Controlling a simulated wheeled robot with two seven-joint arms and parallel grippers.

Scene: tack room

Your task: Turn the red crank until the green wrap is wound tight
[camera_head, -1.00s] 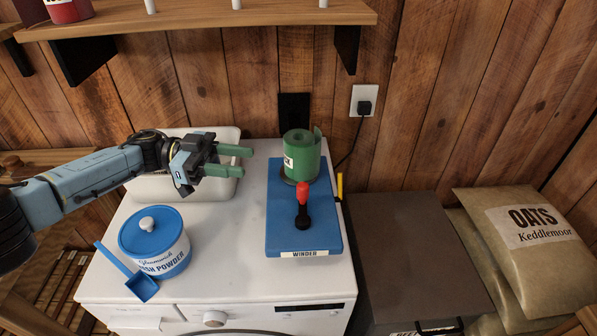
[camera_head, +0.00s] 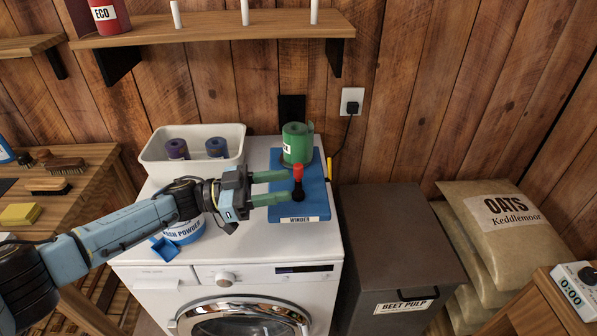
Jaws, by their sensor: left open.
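The green wrap (camera_head: 297,143) is a roll standing upright at the back of the blue winder board (camera_head: 313,203), with a loose end sticking out at its right. The red crank (camera_head: 298,173) has a red knob on a black base, in front of the wrap. My left gripper (camera_head: 288,187) is open, its two green fingers pointing right. The fingertips are close to the crank knob, one behind and one in front in the picture; I cannot tell whether they touch it. My right gripper is not in view.
The winder sits on a white washing machine (camera_head: 225,257). A white tub (camera_head: 150,152) with two dark rolls stands at back left. The washing powder tub (camera_head: 187,232) is partly hidden by my arm. A shelf (camera_head: 240,27) hangs above; a beet pulp bin (camera_head: 390,240) stands right.

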